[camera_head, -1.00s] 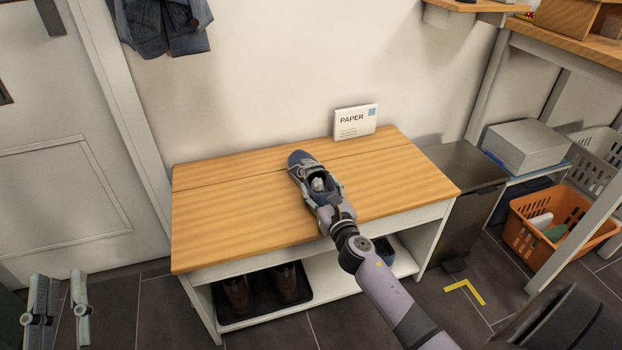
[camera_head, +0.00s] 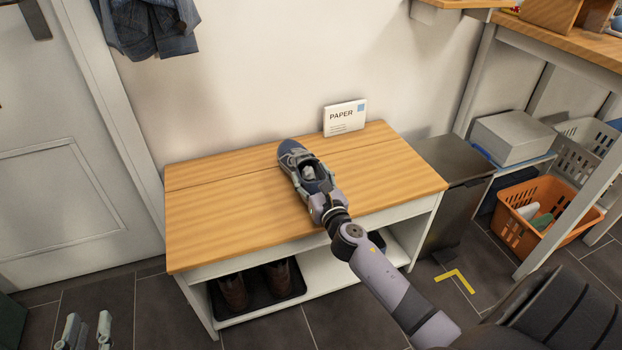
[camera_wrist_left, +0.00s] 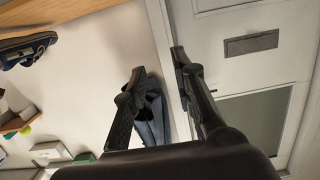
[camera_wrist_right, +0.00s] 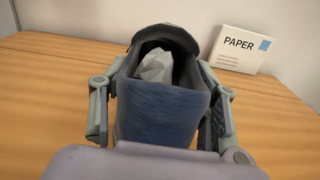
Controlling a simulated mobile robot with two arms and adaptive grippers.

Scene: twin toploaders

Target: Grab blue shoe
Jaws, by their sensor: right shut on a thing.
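The blue shoe (camera_head: 290,150) is on the wooden bench top (camera_head: 230,215), its toe toward the wall. In the right wrist view the shoe's blue heel (camera_wrist_right: 160,108) fills the middle, with crumpled grey paper stuffed in its opening. My right gripper (camera_head: 308,175) is shut on the shoe, one finger on each side of it. I cannot tell whether the sole touches the bench. My left gripper (camera_head: 84,330) is low at the lower left, away from the bench; its fingers stand apart and empty, as the left wrist view (camera_wrist_left: 158,75) also shows.
A white PAPER box (camera_head: 345,117) stands on the bench against the wall. Brown boots (camera_head: 232,290) sit in a black tray on the lower shelf. A dark bin (camera_head: 450,200) and an orange basket (camera_head: 520,235) stand at right. The bench's left part is clear.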

